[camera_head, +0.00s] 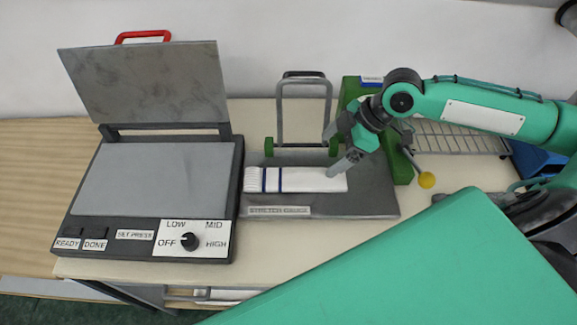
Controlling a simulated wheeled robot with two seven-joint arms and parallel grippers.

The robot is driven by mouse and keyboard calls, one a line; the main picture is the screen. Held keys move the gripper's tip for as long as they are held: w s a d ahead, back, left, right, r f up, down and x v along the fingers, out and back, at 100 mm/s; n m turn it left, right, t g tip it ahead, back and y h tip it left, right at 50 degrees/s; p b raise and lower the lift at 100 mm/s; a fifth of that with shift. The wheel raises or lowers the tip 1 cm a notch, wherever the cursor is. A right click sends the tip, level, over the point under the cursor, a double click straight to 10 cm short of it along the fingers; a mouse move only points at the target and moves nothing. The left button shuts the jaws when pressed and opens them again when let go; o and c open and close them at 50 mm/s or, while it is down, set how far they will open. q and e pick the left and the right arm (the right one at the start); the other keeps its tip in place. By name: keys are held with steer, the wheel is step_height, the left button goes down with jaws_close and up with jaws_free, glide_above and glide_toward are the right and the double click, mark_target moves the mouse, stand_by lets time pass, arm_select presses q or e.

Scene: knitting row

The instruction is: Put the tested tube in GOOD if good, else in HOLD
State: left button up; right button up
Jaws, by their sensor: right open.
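A white knit tube (307,180) with dark blue stripes near its left end lies flat on the grey plate of the stretch gauge (365,203). My right gripper (335,171) is open and points down at the tube's right end. I cannot tell whether its fingers touch the tube. The gauge has a grey metal frame (281,115) with green feet behind the tube. I cannot make out GOOD or HOLD markings on any container. My left gripper is not in view.
Left of the gauge, a press (150,180) stands with its lid (147,82) raised; its knob (190,241) is on the front panel. A green block (402,165) and yellow-balled lever (426,180) stand right of the gauge. Behind are a wire rack (455,138) and a blue bin (535,160).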

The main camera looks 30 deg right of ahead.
glide_toward(296, 177)
steer(key=x, duration=0.2)
steer(key=shift+s+a+f+p, duration=0.25)
steer(key=shift+f+p, duration=0.05)
steer(key=shift+f, duration=0.05)
steer(key=shift+a+f, duration=0.15)
steer(key=shift+f, duration=0.15)
steer(key=x, duration=0.2)
steer(key=p+x, duration=0.1)
steer(key=x, duration=0.1)
steer(key=shift+w+a+f, duration=0.1)
steer(key=shift+w+a, duration=0.1)
steer(key=shift+w, duration=0.25)
steer(key=shift+a+f, duration=0.1)
steer(key=shift+f, duration=0.25)
steer(key=c, duration=1.1)
